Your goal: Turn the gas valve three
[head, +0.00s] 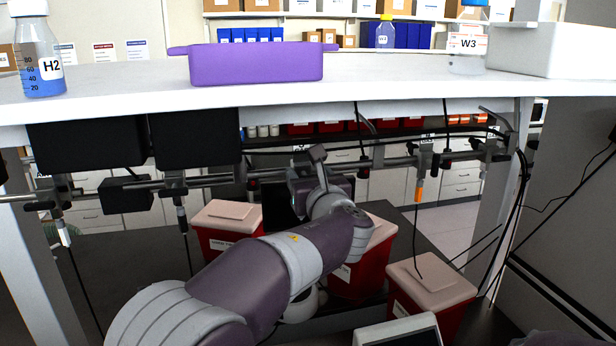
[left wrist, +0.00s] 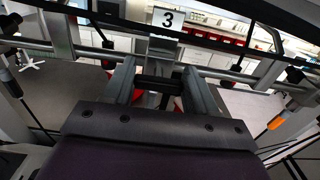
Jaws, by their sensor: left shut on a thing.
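The label marked 3 (left wrist: 168,18) hangs above my left gripper (left wrist: 160,72) in the left wrist view. The gripper's two fingers are shut on the dark handle of gas valve three (left wrist: 158,88) beneath that label. In the head view my left gripper (head: 317,160) reaches up to the pipe rail under the shelf. My gripper and arm hide most of valve three there. The handle's exact turn angle cannot be told. My right gripper is not in view.
A horizontal pipe rail (head: 385,162) carries other valves, one with an orange fitting (head: 418,190). Red bins with pale lids (head: 432,280) stand below. The white shelf (head: 400,85) above holds a purple tray (head: 256,64) and bottle H2 (head: 40,65). Thin cables hang at both sides.

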